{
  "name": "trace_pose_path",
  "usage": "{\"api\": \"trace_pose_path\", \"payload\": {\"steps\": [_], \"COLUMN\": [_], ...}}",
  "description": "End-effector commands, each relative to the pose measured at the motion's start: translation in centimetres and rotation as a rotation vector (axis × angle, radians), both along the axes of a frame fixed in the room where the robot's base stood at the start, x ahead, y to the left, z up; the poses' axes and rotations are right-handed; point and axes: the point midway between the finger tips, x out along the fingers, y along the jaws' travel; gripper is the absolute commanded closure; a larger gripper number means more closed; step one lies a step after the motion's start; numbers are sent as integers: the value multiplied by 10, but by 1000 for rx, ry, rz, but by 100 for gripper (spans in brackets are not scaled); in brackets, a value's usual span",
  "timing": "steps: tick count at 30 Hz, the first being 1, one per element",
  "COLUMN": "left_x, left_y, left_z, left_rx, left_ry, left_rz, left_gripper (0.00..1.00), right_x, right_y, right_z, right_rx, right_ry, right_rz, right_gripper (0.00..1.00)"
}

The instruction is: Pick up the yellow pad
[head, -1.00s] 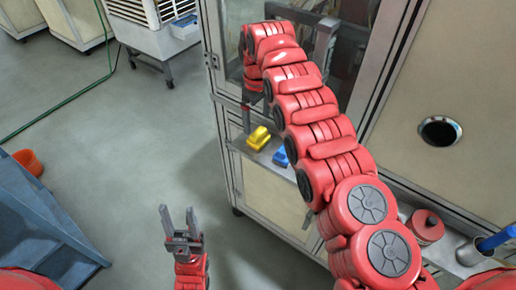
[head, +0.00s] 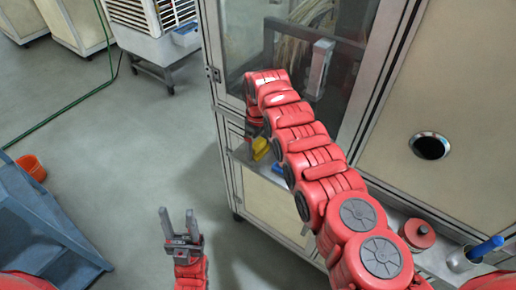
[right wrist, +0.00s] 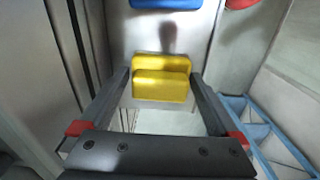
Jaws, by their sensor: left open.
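The yellow pad (head: 260,148) sits on the narrow ledge of the cabinet, partly hidden by my right arm. In the right wrist view, the yellow pad (right wrist: 162,86) shows between the fingertips of my right gripper (right wrist: 161,75). The right fingers are spread, one on each side of the pad. I cannot tell whether they touch it. In the head view the right gripper is mostly hidden near the ledge. My left gripper (head: 179,224) is open and empty above the floor, away from the ledge.
A blue pad (head: 278,169) lies beside the yellow one on the ledge, with its lower face in the right wrist view (right wrist: 166,4). The glass-fronted cabinet (head: 225,90) stands close behind. A blue bin (head: 40,235) and orange bucket (head: 31,167) are at left.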

Motion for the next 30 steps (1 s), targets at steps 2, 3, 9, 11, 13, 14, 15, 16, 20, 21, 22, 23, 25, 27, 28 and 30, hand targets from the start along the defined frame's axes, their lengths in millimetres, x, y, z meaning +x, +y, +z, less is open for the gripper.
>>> {"api": "trace_pose_path", "payload": {"steps": [2,3,9,11,13,14,15,16,20,21,22,23,25,27,28,30], "left_x": [0,0,0,0,0,0,0,0,0,0,0,0,0,0,0,0], "left_y": [0,0,0,0,0,0,0,0,0,0,0,0,0,0,0,0], "left_z": [0,0,0,0,0,0,0,0,0,0,0,-1,-1,-1,-2,-5], "left_rx": [0,0,0,0,0,0,0,0,0,0,0,0,0,0,0,0], "left_ry": [0,0,0,0,0,0,0,0,0,0,0,0,0,0,0,0], "left_rz": [0,0,0,0,0,0,0,0,0,0,0,0,0,0,0,0], "left_gripper": [50,50,50,50,50,50,50,50,50,50,50,50,50,50,50,50], "right_x": [0,0,0,0,0,0,0,0,0,0,0,0,-1,-1,-2,-2], "right_y": [0,0,0,0,0,0,0,0,0,0,0,0,1,1,1,3], "right_z": [0,0,0,0,0,0,0,0,1,1,1,2,3,5,6,10], "right_rx": [0,0,0,0,0,0,0,0,0,1,0,0,0,0,1,4], "right_ry": [0,0,0,0,0,0,0,0,0,-1,-1,-1,-1,0,-1,-4], "right_rz": [0,0,0,0,0,0,0,0,-1,-1,-1,0,1,0,0,0], "right_gripper": [20,27,63,74,76,76,76,76,76,76,76,76,76,76,76,76]}}
